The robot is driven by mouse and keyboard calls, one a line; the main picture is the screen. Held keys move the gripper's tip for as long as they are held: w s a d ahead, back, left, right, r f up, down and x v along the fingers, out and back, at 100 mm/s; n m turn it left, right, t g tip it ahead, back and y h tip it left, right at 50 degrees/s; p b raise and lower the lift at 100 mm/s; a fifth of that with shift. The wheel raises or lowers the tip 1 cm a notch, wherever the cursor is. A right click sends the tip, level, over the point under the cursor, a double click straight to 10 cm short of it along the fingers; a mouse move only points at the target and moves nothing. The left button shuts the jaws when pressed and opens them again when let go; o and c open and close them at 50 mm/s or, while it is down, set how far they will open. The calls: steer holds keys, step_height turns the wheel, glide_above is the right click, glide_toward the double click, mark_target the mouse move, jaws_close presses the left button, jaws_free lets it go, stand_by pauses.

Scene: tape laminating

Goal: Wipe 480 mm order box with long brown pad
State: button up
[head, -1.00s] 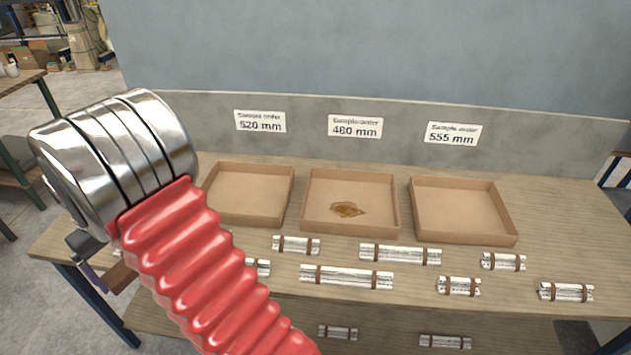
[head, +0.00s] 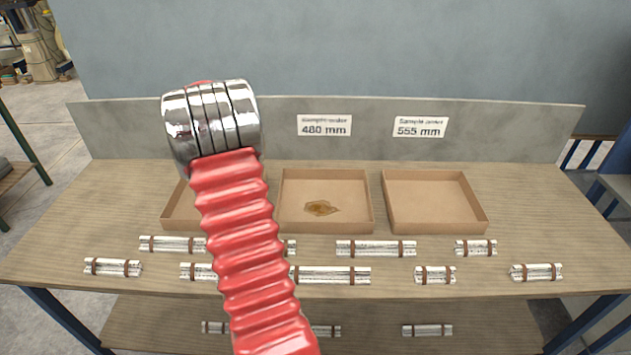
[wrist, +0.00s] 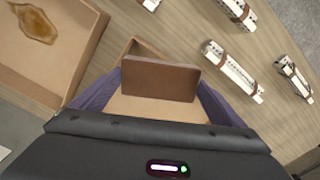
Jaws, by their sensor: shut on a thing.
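The 480 mm order box (head: 326,229) is the middle tan box on the bench, under its sign (head: 324,125). An amber-brown stain (head: 320,208) lies on its floor. In the wrist view the stained box (wrist: 77,62) is at upper left, with the stain (wrist: 36,25) in it. My gripper (wrist: 157,92) is shut on the long brown pad (wrist: 160,77), above part of another tan box and apart from the stain. In the head view my arm hides the gripper and pad.
A box under the 555 mm sign (head: 421,127) stands right (head: 437,229). The left box (head: 181,223) is partly hidden by my arm. Several silver bundles with brown bands (head: 376,249) lie along the bench front. The upright back panel (head: 500,130) stands behind the boxes.

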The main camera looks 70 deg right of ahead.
steer(key=s+d+m, duration=0.2)
steer(key=s+d, duration=0.6)
steer(key=s, duration=0.3)
steer(key=s+d+m, duration=0.3)
steer(key=s+d, duration=0.5)
steer(key=s, duration=0.3)
steer(key=shift+s+d+f+m, duration=0.25)
steer(key=shift+d+f+m, duration=0.05)
steer(key=shift+d, duration=0.05)
